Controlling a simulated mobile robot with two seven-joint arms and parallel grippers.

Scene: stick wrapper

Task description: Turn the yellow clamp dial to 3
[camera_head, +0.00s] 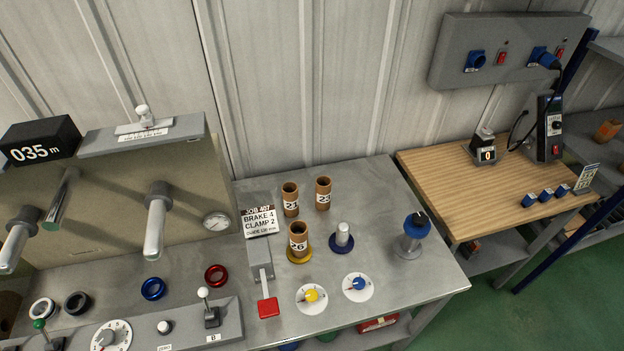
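The yellow dial (311,296) sits on a round white scale plate on the grey metal bench top, near its front edge. A small red mark shows at the left side of the knob. The scale numbers are too small to read, so I cannot tell its setting. A blue dial (359,283) on a similar white plate is just to its right. A job card (259,221) behind them appears to read "BRAKE 4, CLAMP 2". Neither of my grippers shows in the head view.
Behind stand brown numbered tubes (298,238), a silver peg on a blue base (342,238) and a blue-topped post (415,228). A control panel with levers (205,312) lies left. A wooden table (470,195) stands right.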

